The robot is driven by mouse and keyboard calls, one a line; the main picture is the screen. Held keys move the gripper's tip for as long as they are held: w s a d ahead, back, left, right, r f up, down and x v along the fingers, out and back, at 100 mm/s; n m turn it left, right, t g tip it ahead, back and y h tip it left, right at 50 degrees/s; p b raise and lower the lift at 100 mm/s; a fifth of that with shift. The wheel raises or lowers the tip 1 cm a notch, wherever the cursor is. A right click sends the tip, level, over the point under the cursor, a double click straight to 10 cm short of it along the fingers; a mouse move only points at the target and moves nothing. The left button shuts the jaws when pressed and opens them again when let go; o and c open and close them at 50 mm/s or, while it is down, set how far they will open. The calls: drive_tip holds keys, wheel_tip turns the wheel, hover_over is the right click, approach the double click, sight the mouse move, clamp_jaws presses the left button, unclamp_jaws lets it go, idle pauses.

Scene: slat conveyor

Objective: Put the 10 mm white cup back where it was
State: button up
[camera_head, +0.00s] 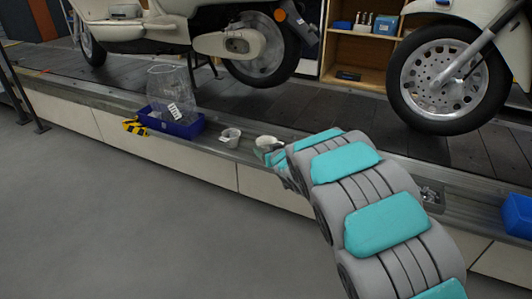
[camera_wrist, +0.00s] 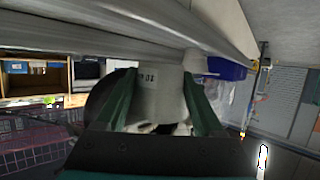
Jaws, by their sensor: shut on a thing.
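A white cup (camera_head: 266,141) is at my gripper (camera_head: 268,155) at the conveyor's near edge in the head view. In the wrist view the white cup (camera_wrist: 160,98) stands between the two green fingers of my gripper (camera_wrist: 163,105), which are shut on it. Dark print shows on its wall, upside down and partly readable as "10". Whether the cup touches the ledge or is slightly above it, I cannot tell. Another whitish cup (camera_head: 231,137) stands just to its left on the grey metal ledge (camera_head: 215,145).
A blue tray (camera_head: 178,126) with a clear container (camera_head: 170,90) stands further left on the ledge. A yellow-black striped piece (camera_head: 135,127) lies beside it. A small metal tray (camera_head: 430,195) and a blue bin (camera_head: 518,215) are to the right. Scooters stand on the slats behind.

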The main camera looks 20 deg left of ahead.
sight(266, 144)
drive_tip(key=w, duration=0.1)
drive_tip(key=w+a, duration=0.1)
drive_tip(key=w, duration=0.1)
drive_tip(key=w+a, duration=0.1)
drive_tip(key=shift+w+f, duration=0.15)
drive_tip(key=shift+f, duration=0.2)
drive_tip(key=shift+f+b, duration=0.55)
drive_tip(key=shift+f, duration=1.1)
drive_tip(key=shift+f, duration=0.15)
drive_tip(key=o, duration=1.3)
drive_tip(key=shift+o, duration=0.2)
drive_tip(key=shift+r, duration=0.2)
drive_tip(key=p+v, duration=0.1)
drive_tip(key=v, duration=1.1)
